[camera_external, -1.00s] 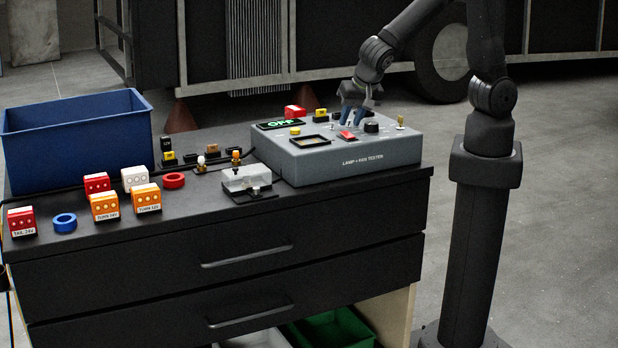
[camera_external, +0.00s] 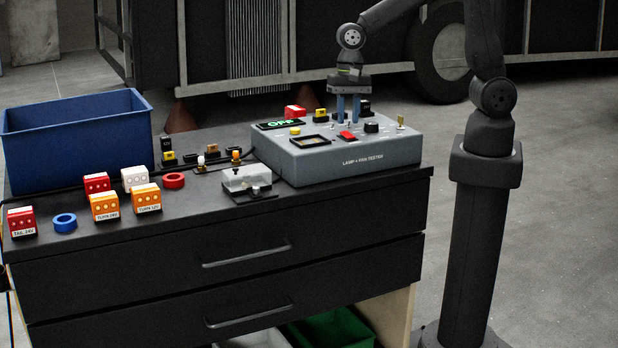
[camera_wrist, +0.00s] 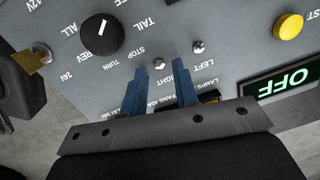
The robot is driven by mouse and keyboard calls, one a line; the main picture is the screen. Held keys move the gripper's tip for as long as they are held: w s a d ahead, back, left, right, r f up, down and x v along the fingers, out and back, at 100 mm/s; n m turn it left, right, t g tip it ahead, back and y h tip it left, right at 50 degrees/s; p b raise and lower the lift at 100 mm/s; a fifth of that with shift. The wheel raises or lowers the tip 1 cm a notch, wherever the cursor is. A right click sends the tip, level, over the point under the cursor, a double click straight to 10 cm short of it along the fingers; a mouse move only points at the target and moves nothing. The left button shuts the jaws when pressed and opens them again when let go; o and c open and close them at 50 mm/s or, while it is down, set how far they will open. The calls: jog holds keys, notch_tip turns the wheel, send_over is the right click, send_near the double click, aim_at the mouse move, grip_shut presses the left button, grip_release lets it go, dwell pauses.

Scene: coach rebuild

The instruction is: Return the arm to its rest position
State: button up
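My gripper (camera_external: 348,119) points down above the back part of the grey lamp and fan tester (camera_external: 345,167). In the wrist view the gripper (camera_wrist: 160,68) is over the tester's panel, near small toggle switches (camera_wrist: 197,47). Whether the fingertips touch the panel cannot be told. A black rotary knob (camera_wrist: 102,35), a yellow button (camera_wrist: 288,27) and a green OFF display (camera_wrist: 280,87) show beside it.
The tester stands at the right end of a black cabinet top (camera_external: 215,215). A blue bin (camera_external: 75,140), several lamp blocks (camera_external: 104,206), a blue ring (camera_external: 64,223), a red ring (camera_external: 173,181) and a clear-lidded box (camera_external: 246,180) lie to the left. Open floor is at right.

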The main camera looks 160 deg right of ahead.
jog(key=t+y, duration=0.1)
jog(key=s+d+t+y, duration=0.1)
jog(key=shift+f+t+y, duration=0.2)
jog(key=shift+t+y, duration=0.1)
jog(key=v, duration=0.9)
jog(key=shift+w, duration=0.2)
jog(key=shift+a, duration=0.15)
jog(key=x, duration=0.9)
jog(key=shift+a+f, duration=0.1)
jog(key=shift+w+r+g+h, duration=0.15)
jog(key=shift+r+g+h, duration=0.1)
jog(key=shift+g+h, duration=0.2)
jog(key=shift+w+a+g+h, duration=0.2)
jog(key=shift+g+h, duration=0.45)
jog(key=shift+g, duration=0.05)
jog(key=shift+w+a+g+h, duration=0.15)
jog(key=shift+a+g+h, duration=0.05)
jog(key=shift+g+h, duration=0.45)
jog(key=shift+s+d, duration=0.1)
